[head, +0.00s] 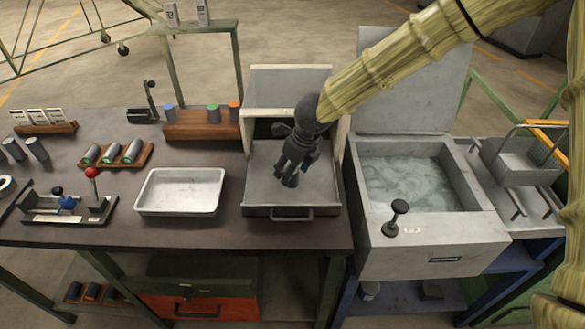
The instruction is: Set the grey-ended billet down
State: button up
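My gripper (291,168) points down over the pale metal tray of the open furnace box (259,185), right of the table's middle. It looks shut on a short dark cylinder, the grey-ended billet (291,181), whose lower end shows below the fingers. The fingers hide most of the billet. I cannot tell whether its lower end touches the tray floor. The raised door panel (285,88) stands behind the gripper.
A white tray (180,192) is left of the box. A wooden rack with green-marked billets (112,154) and loose grey cylinders (37,149) lie farther left. A block with color-topped pieces (200,126) is behind. A water-filled tank (408,182) with a black knob (399,207) is right.

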jog(key=shift+r, duration=0.1)
jog(key=v, duration=1.2)
dwell(1.1)
